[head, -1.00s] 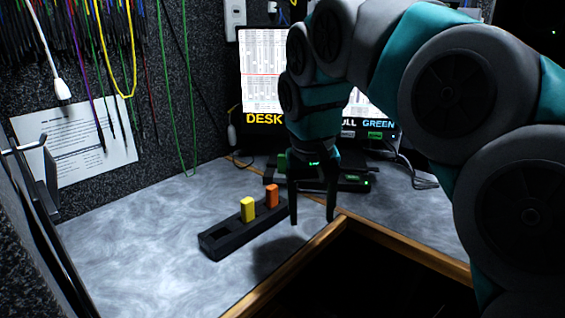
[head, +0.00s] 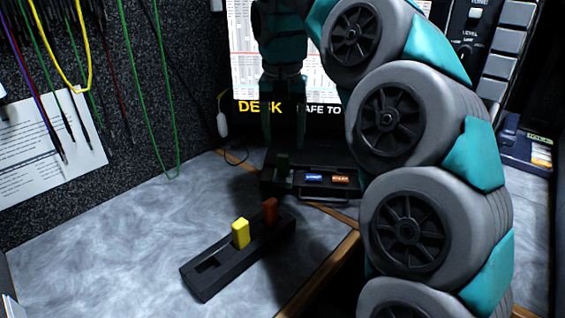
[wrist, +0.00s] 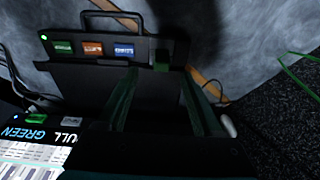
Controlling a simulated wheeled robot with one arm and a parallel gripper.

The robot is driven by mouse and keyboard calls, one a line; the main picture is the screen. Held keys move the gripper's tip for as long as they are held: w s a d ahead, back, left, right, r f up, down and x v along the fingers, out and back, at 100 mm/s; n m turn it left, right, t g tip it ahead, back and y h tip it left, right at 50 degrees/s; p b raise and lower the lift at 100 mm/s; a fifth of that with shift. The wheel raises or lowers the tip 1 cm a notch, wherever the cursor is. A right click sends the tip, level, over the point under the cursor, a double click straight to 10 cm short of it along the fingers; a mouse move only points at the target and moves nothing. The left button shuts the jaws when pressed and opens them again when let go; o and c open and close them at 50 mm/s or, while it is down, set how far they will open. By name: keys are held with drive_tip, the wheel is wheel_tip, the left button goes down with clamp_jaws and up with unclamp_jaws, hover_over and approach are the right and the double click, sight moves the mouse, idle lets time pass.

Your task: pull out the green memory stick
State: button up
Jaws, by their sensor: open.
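The green memory stick (head: 283,163) stands upright in the left end of a black reader (head: 270,186) at the back of the desk. In the wrist view the dark green stick (wrist: 161,60) shows at the end of the reader (wrist: 105,52), beside the blue label. My gripper (head: 284,146) is open and points down above the stick. In the wrist view its two fingers (wrist: 160,74) lie to either side of the stick's line, and nothing is held. I cannot tell how far the fingertips are above it.
A black holder (head: 207,283) with an empty slot carries a yellow stick (head: 241,233) and an orange stick (head: 270,211) nearer on the desk. A screen (head: 243,60) stands behind the reader. A wooden edge (head: 325,270) borders the desk.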

sight(283, 155)
drive_tip(key=shift+w+f+p, duration=0.15)
drive_tip(key=shift+w+f, duration=0.1)
drive_tip(key=shift+f, duration=1.2)
drive_tip(key=shift+w+f+p, duration=0.15)
drive_tip(key=shift+w+f, duration=0.05)
drive_tip(key=shift+f, duration=1.2)
clamp_jaws()
